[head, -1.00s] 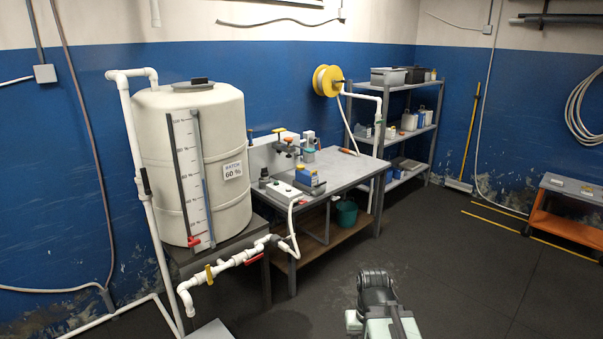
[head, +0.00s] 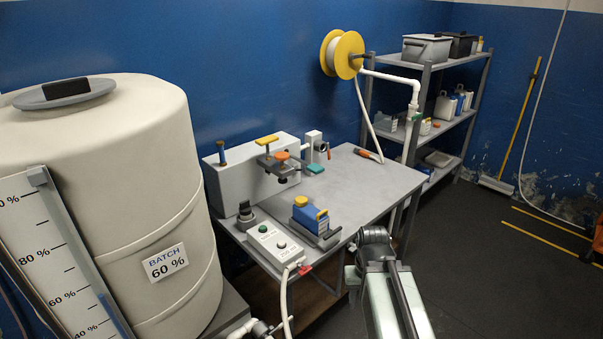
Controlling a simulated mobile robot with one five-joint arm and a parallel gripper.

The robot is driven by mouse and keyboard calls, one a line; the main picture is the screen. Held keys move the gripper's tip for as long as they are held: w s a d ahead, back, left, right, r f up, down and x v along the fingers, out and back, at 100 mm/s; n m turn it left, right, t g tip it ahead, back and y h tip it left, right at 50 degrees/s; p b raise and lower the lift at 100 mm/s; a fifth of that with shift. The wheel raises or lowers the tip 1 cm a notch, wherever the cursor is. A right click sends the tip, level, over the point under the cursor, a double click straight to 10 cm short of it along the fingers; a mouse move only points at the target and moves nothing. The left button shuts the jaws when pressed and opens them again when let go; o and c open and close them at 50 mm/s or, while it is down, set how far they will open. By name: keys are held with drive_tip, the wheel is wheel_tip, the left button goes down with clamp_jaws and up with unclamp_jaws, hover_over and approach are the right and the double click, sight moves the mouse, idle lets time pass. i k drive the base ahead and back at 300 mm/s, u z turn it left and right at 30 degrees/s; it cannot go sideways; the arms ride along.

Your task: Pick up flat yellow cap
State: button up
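A flat yellow cap (head: 267,140) sits on top of the small clamp-like fixture in front of the pale box on the bench. I cannot tell for sure which of these is the named cap, but the one on the fixture looks flattest. My arm rises at the bottom, right of the bench's front corner. No gripper fingers show, and nothing is seen held.
The grey bench (head: 375,190) has clear room on its right half. A white switch box (head: 275,245) with a hose is at its front edge. A large tank (head: 130,200) stands left. A yellow spool (head: 349,55) and shelves (head: 440,90) stand behind.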

sight(300, 201)
drive_tip(key=u, duration=0.1)
drive_tip(key=i, duration=0.4)
drive_tip(key=z, duration=1.6)
drive_tip(key=i, duration=1.4)
drive_tip(key=u, duration=4.65)
drive_tip(key=i, duration=0.55)
drive_tip(key=z, duration=0.05)
